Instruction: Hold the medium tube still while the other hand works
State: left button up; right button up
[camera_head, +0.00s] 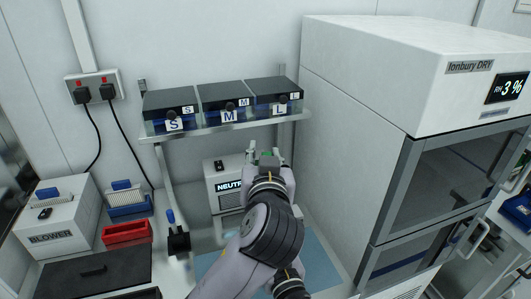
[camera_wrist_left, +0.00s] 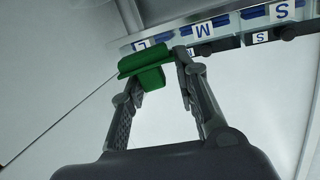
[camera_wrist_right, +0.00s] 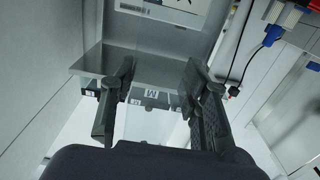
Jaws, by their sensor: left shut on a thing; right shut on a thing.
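My left gripper (camera_wrist_left: 158,72) is shut on a small green piece (camera_wrist_left: 146,65). The piece has a wide flange and a block-like lower part, and it sits at the fingertips. In the head view my left arm hides the right gripper and the tube.
A metal shelf (camera_head: 225,131) holds boxes marked S (camera_head: 171,112), M (camera_head: 226,104) and L (camera_head: 277,97). A white unit marked NEUTR (camera_head: 222,172) stands below. A large dry cabinet (camera_head: 350,110) stands right. A blower (camera_head: 60,225) and red tray (camera_head: 127,233) are left.

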pick_arm(q)
jog(key=s+r+n+y, duration=0.2)
jog(key=y, duration=0.1)
jog(key=s+n+y, duration=0.1)
jog(key=y, duration=0.1)
jog(key=shift+s+a+r+g, duration=0.2)
jog(key=shift+s+r+g, duration=0.05)
jog(key=shift+r+g, duration=0.15)
jog(key=shift+f, duration=2.9)
jog(key=shift+f, duration=1.3)
jog(key=o, duration=0.8)
jog(key=shift+d, duration=0.1)
